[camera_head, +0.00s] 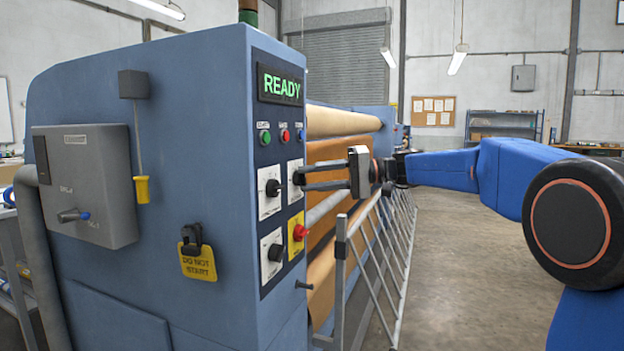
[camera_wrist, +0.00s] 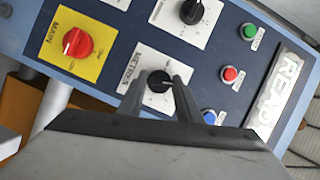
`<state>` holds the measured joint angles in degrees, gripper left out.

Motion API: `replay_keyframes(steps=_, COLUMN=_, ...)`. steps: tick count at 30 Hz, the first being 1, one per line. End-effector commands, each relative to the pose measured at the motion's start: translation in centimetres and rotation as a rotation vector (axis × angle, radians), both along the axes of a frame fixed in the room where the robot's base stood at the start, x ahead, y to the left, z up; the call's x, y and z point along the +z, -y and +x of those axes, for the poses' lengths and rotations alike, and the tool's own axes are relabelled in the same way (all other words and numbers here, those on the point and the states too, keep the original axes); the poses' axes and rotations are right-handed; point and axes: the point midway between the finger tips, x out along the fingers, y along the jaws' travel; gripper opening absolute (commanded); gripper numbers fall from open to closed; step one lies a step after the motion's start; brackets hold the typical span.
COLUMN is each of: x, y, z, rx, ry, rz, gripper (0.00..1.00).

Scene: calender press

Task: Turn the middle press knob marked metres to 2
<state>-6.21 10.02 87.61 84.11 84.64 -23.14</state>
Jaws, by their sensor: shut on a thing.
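The knob marked metres (camera_wrist: 159,81) is black and sits on a white plate (camera_wrist: 141,74) in the wrist view. My gripper (camera_wrist: 161,84) has one finger on each side of this knob and is shut on it. A pale pointer mark shows on the knob, but the scale numbers are too small or hidden to read. In the head view my gripper (camera_head: 299,178) reaches in from the right to the upper right plate (camera_head: 296,195) of the blue press (camera_head: 200,95). There the fingers hide most of the knob.
A black knob (camera_head: 272,188) is just left, another (camera_head: 275,252) lower down. A red knob on yellow (camera_head: 298,232) sits below my fingers. Small buttons (camera_wrist: 230,75) and the READY display (camera_head: 280,85) are above.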

Motion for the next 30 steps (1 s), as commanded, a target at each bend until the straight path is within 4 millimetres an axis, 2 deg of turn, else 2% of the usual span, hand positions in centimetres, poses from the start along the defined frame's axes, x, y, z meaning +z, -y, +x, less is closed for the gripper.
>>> replay_keyframes(steps=12, x=-0.22, y=0.06, z=0.13, rx=-0.002, ry=-0.231, rz=0.084, gripper=0.09)
replay_keyframes(steps=30, x=-0.23, y=0.07, z=0.12, rx=-0.002, ry=-0.285, rz=0.104, gripper=0.09)
